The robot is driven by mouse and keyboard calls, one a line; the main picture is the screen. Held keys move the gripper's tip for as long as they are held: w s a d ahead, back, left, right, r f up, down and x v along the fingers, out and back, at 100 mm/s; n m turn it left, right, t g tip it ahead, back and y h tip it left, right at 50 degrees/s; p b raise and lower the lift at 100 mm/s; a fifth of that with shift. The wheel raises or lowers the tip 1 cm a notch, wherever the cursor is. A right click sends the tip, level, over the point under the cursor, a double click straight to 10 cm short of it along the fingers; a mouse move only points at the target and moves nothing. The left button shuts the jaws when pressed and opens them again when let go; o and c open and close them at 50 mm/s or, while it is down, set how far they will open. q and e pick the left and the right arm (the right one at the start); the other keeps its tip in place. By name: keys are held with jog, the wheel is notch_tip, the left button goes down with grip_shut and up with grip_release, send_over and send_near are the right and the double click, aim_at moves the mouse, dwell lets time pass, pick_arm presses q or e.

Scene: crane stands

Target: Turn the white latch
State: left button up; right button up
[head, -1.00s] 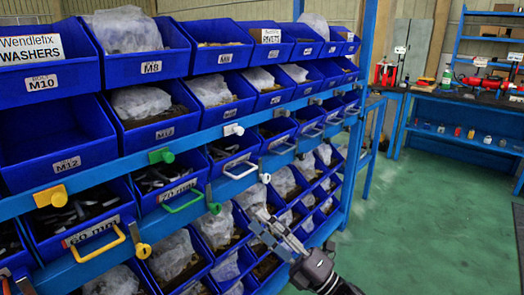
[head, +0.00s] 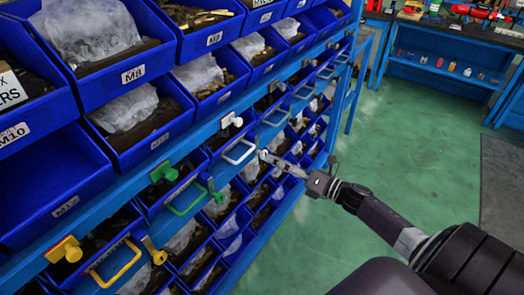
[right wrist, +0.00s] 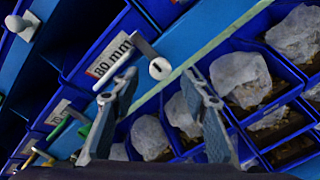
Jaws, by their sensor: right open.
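The white latch (right wrist: 159,68) is a small round piece with a slot and a lever reaching up and left, mounted on the blue rail in the right wrist view. In the head view the white latch (head: 263,154) is small and partly covered by my fingertips. My right gripper (right wrist: 160,90) is open and empty, its two fingers on either side of the latch's line; I cannot tell whether they touch it. In the head view my right gripper (head: 271,158) reaches in from the right. The white handle (head: 239,151) is left of the latch. My left gripper is not in view.
A white knob (head: 231,120) sits on the rail above. Green (head: 217,190) and yellow (head: 154,250) latches are nearer along the lower rail. Blue bins (head: 125,120) fill the rack. The green floor (head: 330,240) right of the rack is open; a workbench (head: 445,60) stands behind.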

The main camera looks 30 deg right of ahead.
aim_at(265, 156)
jog(key=shift+p+x, duration=0.3)
jog(key=shift+x, duration=2.4)
